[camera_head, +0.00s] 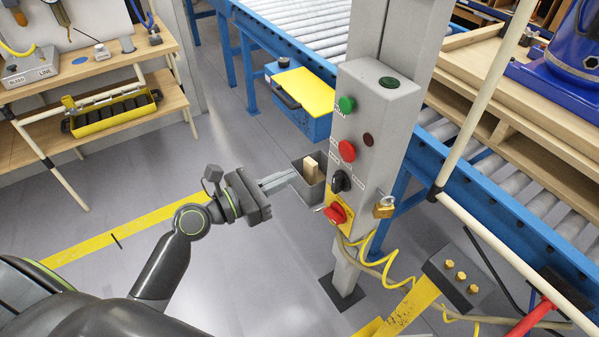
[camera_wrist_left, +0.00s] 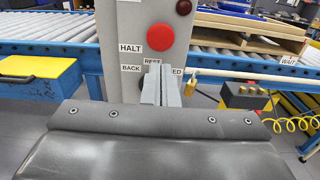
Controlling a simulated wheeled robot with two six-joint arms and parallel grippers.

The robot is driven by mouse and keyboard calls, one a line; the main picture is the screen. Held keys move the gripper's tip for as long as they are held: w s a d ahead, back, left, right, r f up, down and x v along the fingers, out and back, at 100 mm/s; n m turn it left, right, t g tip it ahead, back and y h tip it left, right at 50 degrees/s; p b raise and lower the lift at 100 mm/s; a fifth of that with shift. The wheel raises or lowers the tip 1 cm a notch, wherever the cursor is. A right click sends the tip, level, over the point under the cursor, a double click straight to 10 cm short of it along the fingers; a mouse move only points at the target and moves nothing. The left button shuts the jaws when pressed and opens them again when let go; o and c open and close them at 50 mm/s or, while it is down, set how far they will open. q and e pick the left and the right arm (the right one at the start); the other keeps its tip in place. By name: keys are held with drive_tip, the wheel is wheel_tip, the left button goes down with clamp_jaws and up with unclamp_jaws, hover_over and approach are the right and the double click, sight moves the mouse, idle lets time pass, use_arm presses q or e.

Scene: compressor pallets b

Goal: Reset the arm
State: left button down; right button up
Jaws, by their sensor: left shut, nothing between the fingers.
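A grey control box (camera_head: 368,130) on a post carries a green button (camera_head: 346,104), a red button (camera_head: 347,151), a black rotary selector (camera_head: 340,181) and a red switch (camera_head: 335,213) on a yellow plate. My left gripper (camera_head: 294,176) is shut and empty, its fingers pointing at the box from the left, near selector height. A gap to the selector shows in the head view. In the left wrist view the fingers (camera_wrist_left: 161,84) cover most of the selector, below the red button (camera_wrist_left: 160,37) marked HALT. A BACK label (camera_wrist_left: 131,69) shows left of them. My right gripper is out of view.
A brass padlock (camera_head: 384,207) hangs beside the red switch. Yellow cables (camera_head: 375,262) loop below. A grey bin (camera_head: 311,182) stands behind the fingertips. A blue roller conveyor (camera_head: 300,25) runs behind the post. A pale rail (camera_head: 480,110) stands at the right.

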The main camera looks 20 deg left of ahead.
use_arm(q)
drive_tip(key=shift+s+a, duration=0.1)
drive_tip(key=shift+s, duration=0.1)
idle(0.3)
drive_tip(key=w+a+f+m+g+y, duration=0.1)
drive_tip(key=a+f+m+y, duration=0.2)
drive_tip(key=f, duration=0.6)
drive_tip(key=w+a+f+m+g+y, duration=0.1)
drive_tip(key=a+f+y, duration=0.25)
drive_tip(key=f, duration=0.65)
drive_tip(key=s+a+f+m+g+y, duration=0.1)
drive_tip(key=s+a+f+m, duration=0.2)
drive_tip(key=f, duration=0.5)
drive_tip(key=s+a+f+m+g+y, duration=0.2)
drive_tip(key=s+f, duration=0.2)
drive_tip(key=f, duration=0.4)
drive_tip(key=s+a+f+m+g+y, duration=0.25)
drive_tip(key=s+f+m, duration=0.45)
drive_tip(key=s+f, duration=0.55)
drive_tip(key=s+d+f+m+g, duration=0.1)
drive_tip(key=s+f+m, duration=0.4)
drive_tip(key=s, duration=0.5)
drive_tip(key=s+d+f+m+g, duration=0.2)
drive_tip(key=s+f+m+g, duration=0.2)
drive_tip(key=s+m, duration=0.3)
drive_tip(key=s, duration=0.4)
drive_tip(key=shift+f, duration=0.35)
drive_tip(key=shift+g, duration=0.25)
